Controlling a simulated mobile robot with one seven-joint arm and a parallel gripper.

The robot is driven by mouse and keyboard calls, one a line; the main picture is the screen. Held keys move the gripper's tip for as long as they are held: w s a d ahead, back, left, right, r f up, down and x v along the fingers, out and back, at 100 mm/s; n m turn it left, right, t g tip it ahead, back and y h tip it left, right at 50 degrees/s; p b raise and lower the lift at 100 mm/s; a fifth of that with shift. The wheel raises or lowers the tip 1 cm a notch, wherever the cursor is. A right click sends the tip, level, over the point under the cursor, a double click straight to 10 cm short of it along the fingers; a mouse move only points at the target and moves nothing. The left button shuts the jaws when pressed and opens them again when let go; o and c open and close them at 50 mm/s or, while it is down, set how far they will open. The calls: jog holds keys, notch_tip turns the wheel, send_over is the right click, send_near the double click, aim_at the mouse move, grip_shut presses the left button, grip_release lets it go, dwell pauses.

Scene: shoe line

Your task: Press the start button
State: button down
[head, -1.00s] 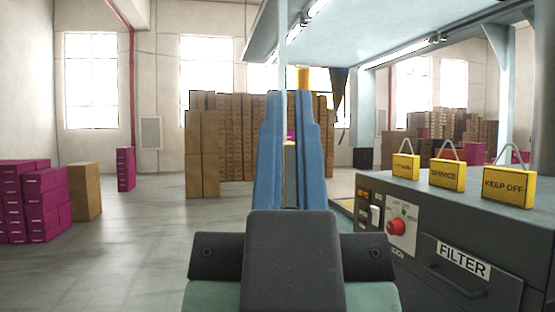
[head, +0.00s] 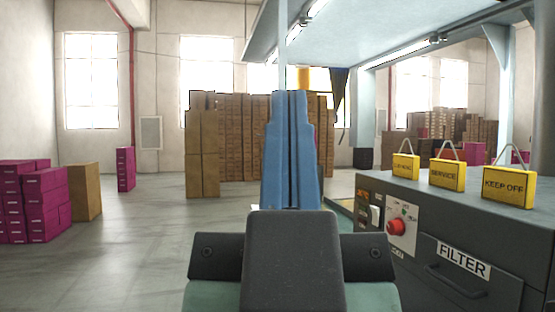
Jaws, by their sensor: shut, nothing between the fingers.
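The control panel (head: 402,230) is on the left end of the dark grey machine housing, right of my gripper. A large red knob (head: 396,227) sits on its light plate, and a small white switch (head: 375,214) is left of it. A small green mark (head: 411,214) shows on the plate near the knob. I cannot tell which of these is the start button, and the lettering is too small to read. My gripper (head: 287,95) has blue fingers pointing up, closed together and empty. It is left of the panel, apart from it in the picture.
Yellow signs, including KEEP OFF (head: 509,187) and SERVICE (head: 446,175), stand on the dark housing (head: 400,185). A FILTER drawer (head: 470,272) is on its front. Brown boxes (head: 240,140) are stacked behind my gripper; magenta boxes (head: 40,205) stand left.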

dwell(0.8)
notch_tip(320, 180, up, 21)
jog(key=p, duration=2.1)
jog(key=shift+r, duration=0.1)
jog(key=shift+w, duration=0.1)
